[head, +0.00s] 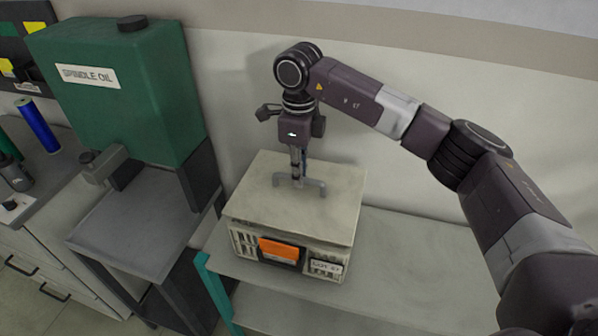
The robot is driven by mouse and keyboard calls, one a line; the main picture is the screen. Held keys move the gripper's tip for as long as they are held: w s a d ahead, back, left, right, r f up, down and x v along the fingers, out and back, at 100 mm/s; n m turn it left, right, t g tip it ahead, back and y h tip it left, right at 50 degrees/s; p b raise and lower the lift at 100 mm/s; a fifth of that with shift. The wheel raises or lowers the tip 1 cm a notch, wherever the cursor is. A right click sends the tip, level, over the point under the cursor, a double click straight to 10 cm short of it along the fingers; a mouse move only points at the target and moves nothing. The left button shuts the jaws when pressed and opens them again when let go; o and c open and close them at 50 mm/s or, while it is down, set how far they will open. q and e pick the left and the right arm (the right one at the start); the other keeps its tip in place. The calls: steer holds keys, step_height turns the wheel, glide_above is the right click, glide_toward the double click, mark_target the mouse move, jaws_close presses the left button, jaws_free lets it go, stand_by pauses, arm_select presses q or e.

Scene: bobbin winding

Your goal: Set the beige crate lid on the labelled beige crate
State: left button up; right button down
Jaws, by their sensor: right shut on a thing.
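The beige crate lid (270,210) lies flat over the top of the labelled beige crate (335,278). Its edges look roughly lined up with the crate, though I cannot tell whether it is fully seated. The crate has slatted sides, an orange card and a white label on its front, and stands on a grey shelf top. My right gripper (298,180) points down at the middle of the lid and is shut on the lid's grey handle. My left gripper is not in view.
A green spindle oil tank (125,95) stands at the left over a grey stand (135,225). The grey shelf unit (410,265) with teal legs is clear to the right of the crate. A wall is close behind. A blue spool (38,125) stands at far left.

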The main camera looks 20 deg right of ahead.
steer(key=shift+f+b, duration=1.2)
steer(key=shift+f, duration=0.6)
steer(key=c, duration=1.9)
jaws_free()
steer(key=shift+r, duration=0.1)
step_height(320, 180, up, 12)
steer(key=shift+f, duration=0.1)
